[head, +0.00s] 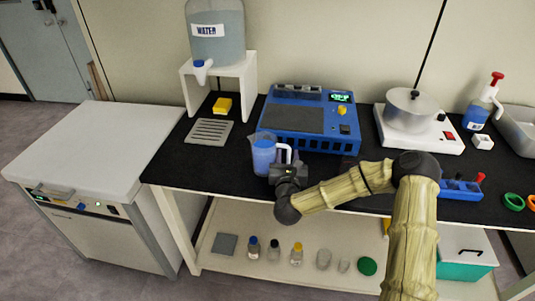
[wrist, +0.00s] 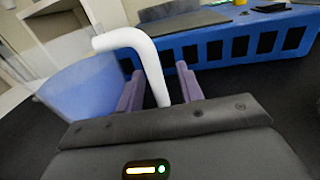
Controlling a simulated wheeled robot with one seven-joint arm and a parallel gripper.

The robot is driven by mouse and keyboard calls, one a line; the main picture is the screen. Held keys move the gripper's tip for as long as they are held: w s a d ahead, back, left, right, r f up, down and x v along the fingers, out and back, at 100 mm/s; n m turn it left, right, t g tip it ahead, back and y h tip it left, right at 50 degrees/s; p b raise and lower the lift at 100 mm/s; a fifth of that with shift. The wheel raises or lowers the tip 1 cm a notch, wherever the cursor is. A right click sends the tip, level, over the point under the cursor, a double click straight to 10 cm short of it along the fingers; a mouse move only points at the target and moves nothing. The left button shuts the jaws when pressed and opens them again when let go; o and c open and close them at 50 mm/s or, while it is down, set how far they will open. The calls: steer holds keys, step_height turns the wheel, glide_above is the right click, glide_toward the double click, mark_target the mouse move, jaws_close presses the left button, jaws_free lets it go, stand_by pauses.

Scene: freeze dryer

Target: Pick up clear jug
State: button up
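The clear jug (head: 264,155) stands on the black bench top, in front of the blue machine. It looks bluish and has a white handle (head: 285,151) on its right side. In the wrist view the jug (wrist: 82,95) is at the left, and its white handle (wrist: 150,62) reaches down between the fingers. My gripper (wrist: 160,90) has its two purple fingers apart, one on each side of the handle, with a visible gap to the right finger. In the head view my gripper (head: 287,168) is at the handle, and its fingers are mostly hidden.
The blue machine (head: 300,121) is close behind the jug. A water container (head: 216,35) stands on a white stand at the back left, with a grey grate (head: 209,132) and yellow sponge (head: 222,106) near it. A pot (head: 410,108) sits on a hotplate at the right.

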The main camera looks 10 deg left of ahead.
steer(key=shift+s, duration=0.1)
stand_by(0.3)
jaws_close()
steer(key=shift+r, duration=0.1)
steer(key=shift+d+r, duration=0.1)
steer(key=shift+r, duration=0.1)
step_height(320, 180, up, 10)
steer(key=p, duration=0.1)
steer(key=shift+f, duration=0.2)
stand_by(1.0)
stand_by(0.6)
